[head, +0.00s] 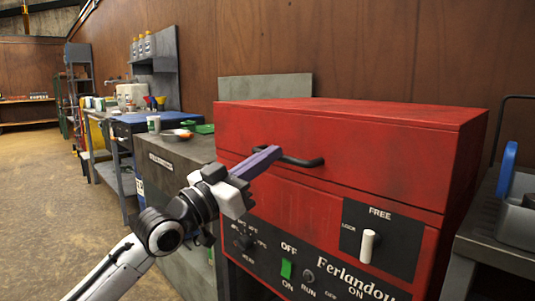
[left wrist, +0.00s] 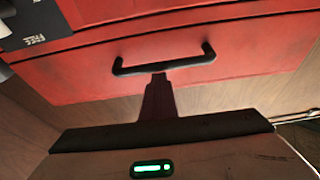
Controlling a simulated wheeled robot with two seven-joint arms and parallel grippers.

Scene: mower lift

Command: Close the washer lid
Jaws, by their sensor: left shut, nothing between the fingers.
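The red washer (head: 260,215) stands at the right of the head view, its lid (head: 340,148) lying down flat on the body with a thin dark seam between them. A black bar handle (head: 303,161) is on the lid's front face; it also shows in the left wrist view (left wrist: 165,65). My left gripper (head: 277,151) is shut and empty. Its fingertips are at the handle's left end in the head view and at the bar's middle in the left wrist view. I cannot tell whether they touch it. My right gripper is not in view.
The washer front has a black control panel (head: 385,238) with a white knob (head: 368,246) and a green switch (head: 286,269). A grey cabinet (head: 185,160) stands at its left. A grey bench with a blue-handled item (head: 507,168) is at the right. Open floor (head: 40,190) lies at the far left.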

